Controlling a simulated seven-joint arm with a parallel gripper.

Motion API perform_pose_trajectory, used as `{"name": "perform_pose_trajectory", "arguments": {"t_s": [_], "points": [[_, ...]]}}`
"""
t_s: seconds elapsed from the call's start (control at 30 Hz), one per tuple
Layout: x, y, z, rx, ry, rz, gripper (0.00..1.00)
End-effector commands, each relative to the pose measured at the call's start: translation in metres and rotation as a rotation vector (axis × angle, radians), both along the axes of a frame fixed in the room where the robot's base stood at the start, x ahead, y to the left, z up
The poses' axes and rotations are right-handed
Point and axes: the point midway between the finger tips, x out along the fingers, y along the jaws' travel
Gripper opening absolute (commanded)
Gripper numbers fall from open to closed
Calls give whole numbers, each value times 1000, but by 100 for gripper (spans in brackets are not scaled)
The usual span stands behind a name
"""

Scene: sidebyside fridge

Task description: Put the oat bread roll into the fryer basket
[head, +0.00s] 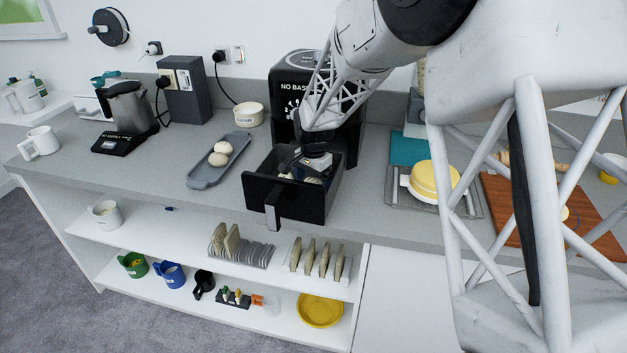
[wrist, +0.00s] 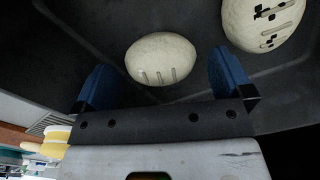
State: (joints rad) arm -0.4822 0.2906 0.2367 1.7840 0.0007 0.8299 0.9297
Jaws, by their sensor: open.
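The black fryer basket (head: 304,203) is pulled out of the air fryer (head: 293,80) in the head view. My gripper (head: 307,172) is down inside it. In the wrist view my gripper (wrist: 160,72) is open, its blue fingers apart on either side of a pale roll with slashes (wrist: 160,58). A second pale roll with dark marks (wrist: 262,22) lies to the upper right on the dark basket floor (wrist: 90,30). I cannot tell which one is the oat roll.
A sugar bowl (head: 249,115) stands behind the tray. A scale with a steel jug (head: 127,110) is further left. Right of the basket are a yellow round dish (head: 434,179) and a wooden board (head: 520,205). Shelves below hold mugs and racks.

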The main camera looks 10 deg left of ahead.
Motion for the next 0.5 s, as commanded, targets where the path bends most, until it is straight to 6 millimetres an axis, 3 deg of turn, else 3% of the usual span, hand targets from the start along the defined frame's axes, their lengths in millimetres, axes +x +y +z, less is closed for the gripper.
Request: {"name": "perform_pose_trajectory", "arguments": {"t_s": [0.27, 0.5], "points": [[0, 0, 25, 1, -2, 0, 98], [0, 0, 62, 1, -3, 0, 98]]}}
